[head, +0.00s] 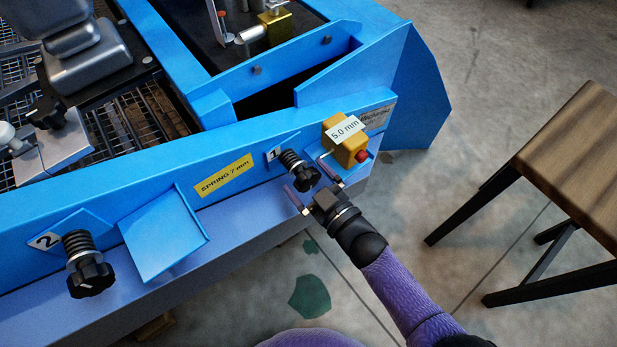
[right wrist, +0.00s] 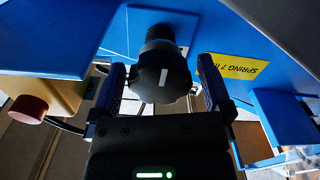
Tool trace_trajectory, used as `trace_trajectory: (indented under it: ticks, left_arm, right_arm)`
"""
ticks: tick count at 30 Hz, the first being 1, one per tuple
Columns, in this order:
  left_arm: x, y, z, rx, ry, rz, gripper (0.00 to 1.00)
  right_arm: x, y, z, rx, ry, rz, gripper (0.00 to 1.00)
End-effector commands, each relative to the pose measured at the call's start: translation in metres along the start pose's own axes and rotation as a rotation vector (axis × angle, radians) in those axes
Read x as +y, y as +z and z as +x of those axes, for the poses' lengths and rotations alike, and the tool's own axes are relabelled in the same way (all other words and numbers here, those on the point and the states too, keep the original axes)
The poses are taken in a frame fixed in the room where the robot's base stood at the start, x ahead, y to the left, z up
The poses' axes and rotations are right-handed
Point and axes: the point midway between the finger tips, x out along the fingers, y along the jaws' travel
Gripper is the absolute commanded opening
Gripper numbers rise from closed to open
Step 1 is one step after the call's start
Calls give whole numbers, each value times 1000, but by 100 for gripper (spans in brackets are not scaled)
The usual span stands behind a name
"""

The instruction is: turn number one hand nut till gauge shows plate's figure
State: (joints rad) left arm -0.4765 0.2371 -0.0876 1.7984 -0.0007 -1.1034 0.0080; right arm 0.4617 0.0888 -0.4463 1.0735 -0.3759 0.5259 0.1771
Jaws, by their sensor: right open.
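The number one hand nut (head: 303,175) is a black knob on a threaded stem, beside a plate marked 1 (head: 274,154) on the blue frame. My right gripper (head: 305,178) is open, with its fingers on either side of this nut. In the right wrist view the nut (right wrist: 162,74) sits between the two fingers, with gaps showing; its face has a white mark. The gauge (head: 345,140) is a yellow box whose display reads 5.0 mm. The yellow plate (head: 224,175) reads SPRING 7 mm; it also shows in the right wrist view (right wrist: 238,67). My left gripper is not in view.
Hand nut number two (head: 90,275) is at the lower left, past a protruding blue panel (head: 163,235). A red button (head: 361,156) is on the gauge box, close to my right gripper. A wooden-topped stool (head: 580,150) stands at the right. The floor between is open.

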Motion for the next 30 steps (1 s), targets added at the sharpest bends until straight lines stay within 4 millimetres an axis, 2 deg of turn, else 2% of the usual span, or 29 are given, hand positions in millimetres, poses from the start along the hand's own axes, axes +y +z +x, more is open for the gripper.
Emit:
trace_trajectory:
  ticks: [4, 15, 23, 30]
  left_arm:
    - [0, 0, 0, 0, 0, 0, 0]
    - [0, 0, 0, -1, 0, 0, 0]
    - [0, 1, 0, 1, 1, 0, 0]
    - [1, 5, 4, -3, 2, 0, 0]
  right_arm:
    - [0, 0, 0, 0, 0, 0, 98]
    - [0, 0, 0, 0, 0, 1, 20]
    - [0, 0, 0, 0, 0, 30, 18]
    - [0, -1, 0, 1, 0, 162, 18]
